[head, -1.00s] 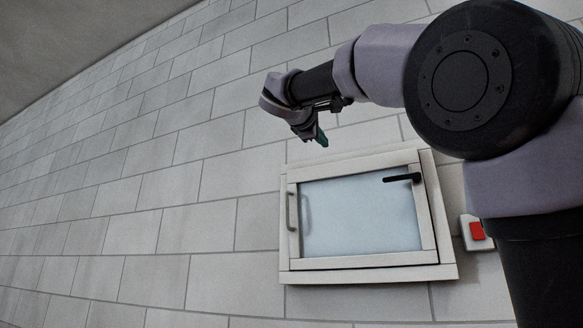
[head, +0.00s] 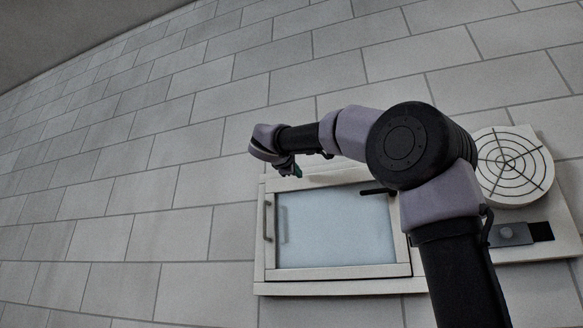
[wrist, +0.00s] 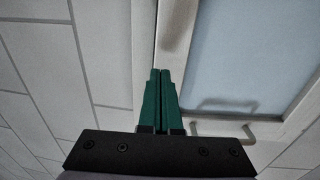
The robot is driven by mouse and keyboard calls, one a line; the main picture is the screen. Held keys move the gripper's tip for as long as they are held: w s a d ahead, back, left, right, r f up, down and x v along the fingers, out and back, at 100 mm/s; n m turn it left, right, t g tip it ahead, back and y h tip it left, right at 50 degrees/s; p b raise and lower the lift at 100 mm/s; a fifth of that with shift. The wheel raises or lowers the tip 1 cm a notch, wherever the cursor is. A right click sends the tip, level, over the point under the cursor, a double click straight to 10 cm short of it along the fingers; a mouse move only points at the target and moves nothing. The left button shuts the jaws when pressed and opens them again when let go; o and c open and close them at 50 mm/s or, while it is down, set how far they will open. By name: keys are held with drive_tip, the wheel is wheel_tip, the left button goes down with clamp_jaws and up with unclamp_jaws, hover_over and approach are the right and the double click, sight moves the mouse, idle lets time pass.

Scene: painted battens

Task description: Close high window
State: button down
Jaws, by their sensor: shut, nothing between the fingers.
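The high window (head: 335,228) has a pale frame and a blue-grey pane, set in the block wall. A grey pull handle (head: 267,218) is on its left side; it also shows in the wrist view (wrist: 222,126). A black lever (head: 376,192) sits at its upper right, partly behind my arm. I cannot tell how far the sash stands from its frame. My gripper (head: 298,172) is at the window's upper left edge. In the wrist view its green fingers (wrist: 160,74) are together and empty, over the frame's side; contact cannot be told.
A round white vent with a black grille (head: 513,165) is on the wall to the right of the window. A grey and black latch-like fitting (head: 520,234) is below it. The wall left of the window is bare.

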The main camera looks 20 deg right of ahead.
drive_tip(key=shift+x, duration=1.35)
